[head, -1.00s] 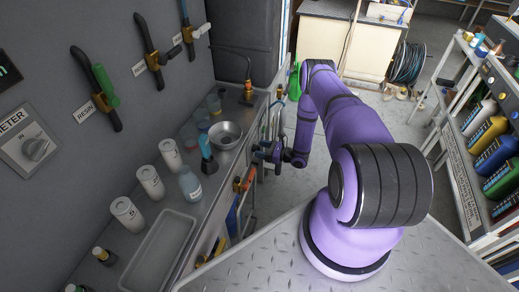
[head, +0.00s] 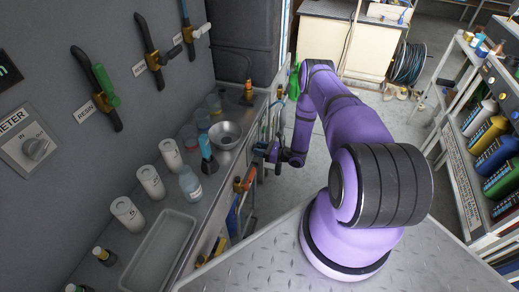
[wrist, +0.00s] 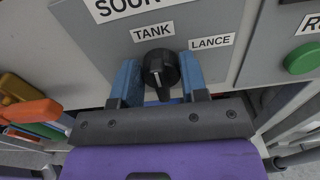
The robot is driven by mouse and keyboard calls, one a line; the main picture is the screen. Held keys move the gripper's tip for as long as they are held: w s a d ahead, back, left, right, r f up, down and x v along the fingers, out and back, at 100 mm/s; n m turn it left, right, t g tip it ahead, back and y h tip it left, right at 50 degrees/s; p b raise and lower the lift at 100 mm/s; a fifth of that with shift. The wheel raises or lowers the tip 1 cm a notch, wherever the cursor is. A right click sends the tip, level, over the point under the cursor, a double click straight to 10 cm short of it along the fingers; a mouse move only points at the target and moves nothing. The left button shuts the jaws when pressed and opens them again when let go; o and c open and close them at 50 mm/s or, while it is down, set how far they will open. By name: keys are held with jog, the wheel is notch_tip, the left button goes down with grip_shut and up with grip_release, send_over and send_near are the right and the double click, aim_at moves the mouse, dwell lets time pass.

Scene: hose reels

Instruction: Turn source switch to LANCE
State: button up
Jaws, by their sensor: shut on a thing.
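The source switch (wrist: 161,70) is a round black knob with a raised grip and a small white mark, on a grey panel in the wrist view. The TANK label (wrist: 153,31) is above it and the LANCE label (wrist: 212,42) is up and to its right. My gripper (wrist: 159,76) has its two blue fingers on either side of the knob, shut on it. I cannot tell exactly which label the knob points to. In the head view my gripper (head: 266,152) is at the bench front, and the switch is hidden there.
A green button (wrist: 302,58) is on the panel to the right. An orange-handled valve (wrist: 30,108) is at the left. In the head view, the bench holds a metal bowl (head: 226,135), bottles and a tray (head: 159,254). A shelf with jugs (head: 485,135) stands at the right.

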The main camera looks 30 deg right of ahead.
jog(key=m, duration=0.3)
jog(key=shift+d, duration=0.15)
jog(key=m, duration=0.4)
jog(key=shift+w, duration=0.1)
jog(key=m, duration=0.6)
jog(key=shift+d+f, duration=0.1)
jog(key=shift+f, duration=0.1)
jog(key=shift+m, duration=0.4)
jog(key=o, duration=0.9)
jog(key=shift+c, duration=0.2)
jog(key=v, duration=1)
jog(key=shift+s+d, duration=0.25)
jog(key=shift+s, duration=0.05)
